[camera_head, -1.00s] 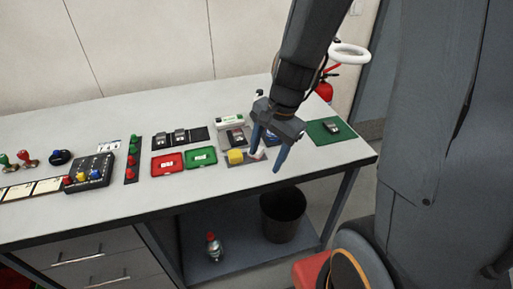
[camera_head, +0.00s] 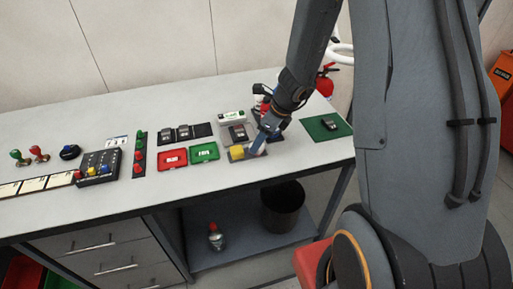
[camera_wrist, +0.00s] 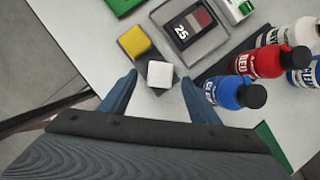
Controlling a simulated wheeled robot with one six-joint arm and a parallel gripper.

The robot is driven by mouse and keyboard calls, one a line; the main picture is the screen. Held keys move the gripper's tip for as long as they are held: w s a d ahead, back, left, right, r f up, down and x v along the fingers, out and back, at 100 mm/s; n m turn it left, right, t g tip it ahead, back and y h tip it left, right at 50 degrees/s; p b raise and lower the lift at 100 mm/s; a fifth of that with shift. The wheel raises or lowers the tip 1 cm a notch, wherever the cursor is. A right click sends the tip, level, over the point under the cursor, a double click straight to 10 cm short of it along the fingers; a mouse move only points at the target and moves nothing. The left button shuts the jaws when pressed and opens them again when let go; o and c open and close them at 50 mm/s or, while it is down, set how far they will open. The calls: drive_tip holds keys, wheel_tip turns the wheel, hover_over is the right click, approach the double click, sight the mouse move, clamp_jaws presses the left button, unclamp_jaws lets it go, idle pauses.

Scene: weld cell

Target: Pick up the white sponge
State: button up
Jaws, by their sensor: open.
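The white sponge (camera_wrist: 160,74) is a small white block next to a yellow block (camera_wrist: 134,41) on a dark grey mat. My gripper (camera_wrist: 165,85) is open, with one blue finger on each side of the sponge's near side in the wrist view. The fingers look apart from the sponge; I cannot tell how high they are above the table. In the head view my gripper (camera_head: 262,140) is low over the table, right of the yellow block (camera_head: 237,153), and mostly hides the sponge.
Blue (camera_wrist: 234,92), red (camera_wrist: 270,62) and white bottles stand close to the right finger. A grey tray (camera_wrist: 213,42) with a device marked 25 lies beyond the sponge. Red (camera_head: 172,158) and green (camera_head: 204,152) trays lie further left. The table's front edge is near.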

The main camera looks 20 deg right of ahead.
drive_tip(key=shift+x, duration=1.35)
drive_tip(key=c, duration=1.2)
wheel_tip(320, 180, up, 10)
drive_tip(key=p, duration=0.1)
